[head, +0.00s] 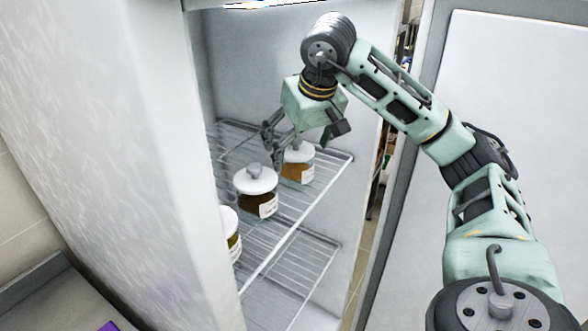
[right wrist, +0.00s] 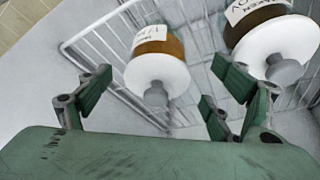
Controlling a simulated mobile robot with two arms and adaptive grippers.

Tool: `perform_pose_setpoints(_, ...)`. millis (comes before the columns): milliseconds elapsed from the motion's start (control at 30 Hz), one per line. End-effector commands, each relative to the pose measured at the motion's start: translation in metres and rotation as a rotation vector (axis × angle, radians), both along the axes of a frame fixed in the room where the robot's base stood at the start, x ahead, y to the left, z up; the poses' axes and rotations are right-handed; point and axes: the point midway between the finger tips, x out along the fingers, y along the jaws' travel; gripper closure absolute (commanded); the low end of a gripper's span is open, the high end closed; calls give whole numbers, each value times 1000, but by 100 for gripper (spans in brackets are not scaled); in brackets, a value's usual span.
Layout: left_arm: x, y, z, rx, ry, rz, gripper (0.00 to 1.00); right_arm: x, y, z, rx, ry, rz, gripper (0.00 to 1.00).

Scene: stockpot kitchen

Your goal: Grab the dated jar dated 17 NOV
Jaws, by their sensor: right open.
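Jars with white knobbed lids and white labels stand on a wire shelf (head: 300,212). An amber jar (head: 298,172) is at the right, a dark brown jar (head: 256,203) left of it, and a third jar (head: 231,236) is partly hidden by the white wall. My right gripper (head: 275,148) is open, just above and beside the amber jar. In the right wrist view the amber jar (right wrist: 158,45) shows beyond the gap between my open fingers (right wrist: 158,90), not held; the brown jar (right wrist: 262,14) is at the upper right. I cannot read the full dates. My left gripper is out of view.
A white wall or door (head: 130,150) closes in the shelf on the left. A lower wire shelf (head: 300,268) looks empty where it shows. A large pale panel (head: 515,110) stands at the right, behind my right arm.

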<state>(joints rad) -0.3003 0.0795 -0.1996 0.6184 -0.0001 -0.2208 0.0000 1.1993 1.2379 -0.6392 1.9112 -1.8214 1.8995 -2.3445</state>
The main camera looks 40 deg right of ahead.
Motion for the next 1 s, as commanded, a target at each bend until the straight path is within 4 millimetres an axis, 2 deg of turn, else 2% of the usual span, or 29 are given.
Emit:
perform_pose_setpoints(300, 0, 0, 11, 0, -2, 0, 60, 16, -8, -40, 0, 4, 1, 16)
perform_pose_setpoints(633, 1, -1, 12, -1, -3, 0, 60, 19, -9, -47, 0, 0, 1, 17)
perform_pose_setpoints(1000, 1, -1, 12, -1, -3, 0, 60, 19, -9, -47, 0, 0, 1, 49)
